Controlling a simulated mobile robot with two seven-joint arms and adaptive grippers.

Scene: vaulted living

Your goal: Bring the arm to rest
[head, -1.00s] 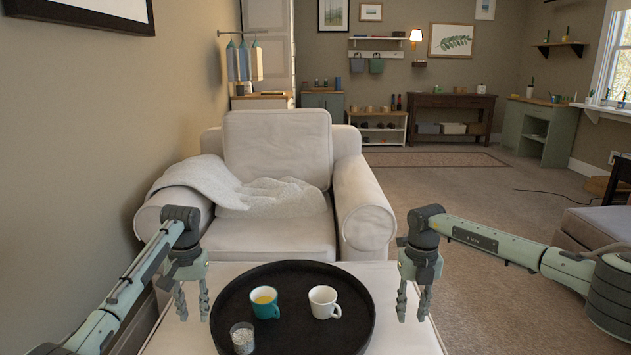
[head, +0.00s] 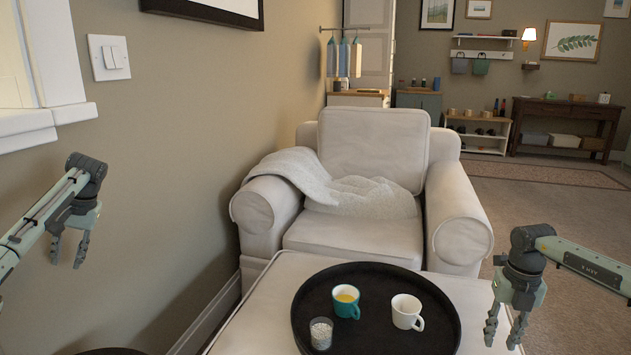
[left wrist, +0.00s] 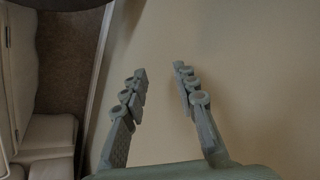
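My left gripper (head: 67,250) hangs at the left of the head view in front of the beige wall, well to the left of the black tray. It is open and empty. In the left wrist view its two fingers (left wrist: 160,88) stand apart with nothing between them. My right gripper (head: 503,335) hangs with fingers down at the right of the tray, close beside the ottoman edge. Its fingers are spread and nothing shows between them.
The black round tray (head: 440,318) lies on the white ottoman (head: 262,305). It holds a teal mug (head: 346,303), a white mug (head: 405,312) and a glass (head: 321,334). A white armchair (head: 362,235) with a throw (head: 370,195) stands behind. The wall (head: 170,180) is close on the left.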

